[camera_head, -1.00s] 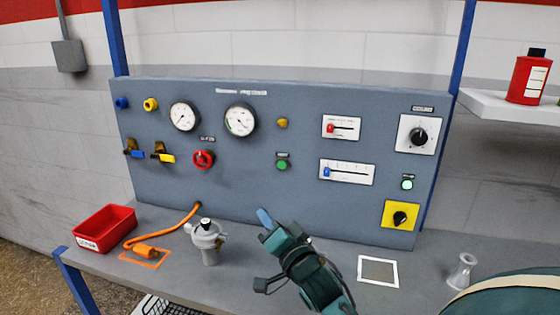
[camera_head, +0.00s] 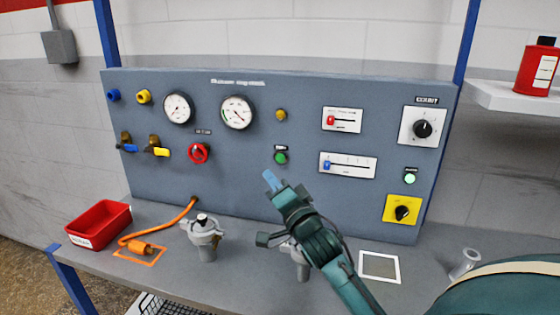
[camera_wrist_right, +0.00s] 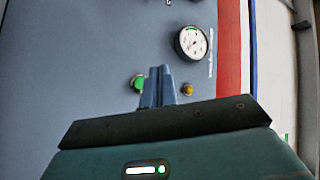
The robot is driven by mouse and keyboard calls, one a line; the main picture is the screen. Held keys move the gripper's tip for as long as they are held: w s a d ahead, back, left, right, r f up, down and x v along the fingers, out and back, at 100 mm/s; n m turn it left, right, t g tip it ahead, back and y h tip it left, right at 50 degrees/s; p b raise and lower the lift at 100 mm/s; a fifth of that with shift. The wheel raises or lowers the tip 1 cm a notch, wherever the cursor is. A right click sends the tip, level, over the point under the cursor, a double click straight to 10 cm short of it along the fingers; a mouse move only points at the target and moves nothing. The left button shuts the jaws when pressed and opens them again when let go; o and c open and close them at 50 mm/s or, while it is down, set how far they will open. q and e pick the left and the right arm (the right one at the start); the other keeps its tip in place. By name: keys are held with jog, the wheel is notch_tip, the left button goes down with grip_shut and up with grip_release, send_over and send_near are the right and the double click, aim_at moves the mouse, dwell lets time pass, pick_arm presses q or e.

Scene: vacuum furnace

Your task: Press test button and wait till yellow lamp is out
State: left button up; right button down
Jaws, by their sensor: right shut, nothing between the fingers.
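A green push button (camera_head: 281,158) with a small dark label above it sits mid-panel; the label is too small to read. A yellow lamp (camera_head: 281,115) is above it, and I cannot tell whether it is lit. My right gripper (camera_head: 271,180) is shut and empty, its blue fingertips just below and slightly left of the green button in the head view. In the right wrist view the shut fingers (camera_wrist_right: 158,85) appear between the green button (camera_wrist_right: 138,83) and the yellow lamp (camera_wrist_right: 187,90); contact cannot be made out. My left gripper is not in view.
On the bench are a red bin (camera_head: 98,224), an orange hose (camera_head: 165,228) and a grey metal fitting (camera_head: 204,235).

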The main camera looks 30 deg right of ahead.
aim_at(280, 158)
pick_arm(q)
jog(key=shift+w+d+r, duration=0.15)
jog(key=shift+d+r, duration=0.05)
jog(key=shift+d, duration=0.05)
pick_arm(e)
jog(key=w+d, duration=0.4)
jog(key=shift+d, duration=0.4)
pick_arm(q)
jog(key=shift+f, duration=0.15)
pick_arm(e)
jog(key=shift+w+d, duration=0.1)
dwell(1.4)
jog(key=shift+w+d, duration=0.1)
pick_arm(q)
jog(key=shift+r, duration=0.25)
pick_arm(e)
jog(key=shift+w+d, duration=0.1)
jog(key=shift+d, duration=0.05)
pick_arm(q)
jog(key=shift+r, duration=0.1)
pick_arm(e)
jog(key=shift+w+d, duration=0.25)
dwell(0.4)
pick_arm(q)
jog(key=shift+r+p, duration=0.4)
jog(key=shift+p, duration=0.05)
pick_arm(e)
jog(key=shift+s+a, duration=0.55)
jog(key=shift+a, duration=0.05)
